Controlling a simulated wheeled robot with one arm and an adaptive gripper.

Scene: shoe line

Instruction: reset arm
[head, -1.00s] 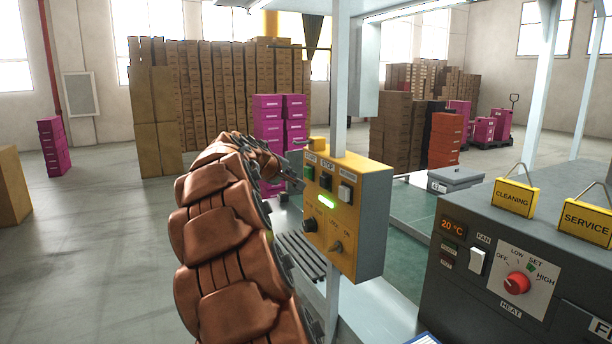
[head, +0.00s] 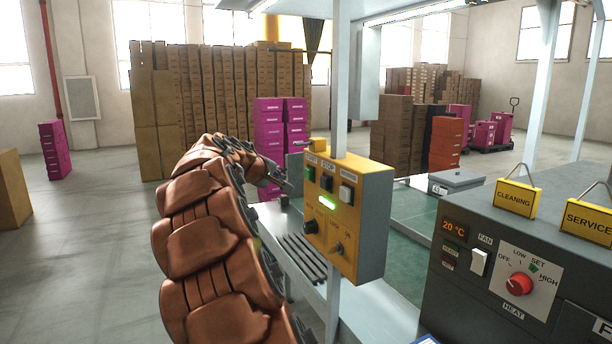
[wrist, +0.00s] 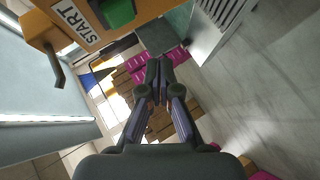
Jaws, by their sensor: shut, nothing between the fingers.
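My gripper (head: 287,186) is at the end of my brown padded arm, just left of the yellow control box (head: 346,250) in the head view. In the wrist view my gripper (wrist: 158,72) has its two fingers together, with nothing between them. The control box has a green START button, a black STOP button, a white button, a lit green lamp and two knobs. In the wrist view the green start button (wrist: 117,12) and its START label are close, above and left of the fingertips. The fingers appear apart from the box.
A grey machine (head: 452,298) with a red heat knob stands at the right. A post (head: 340,100) rises behind the control box. Magenta boxes (head: 268,135) and a wall of brown cartons (head: 222,95) stand behind.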

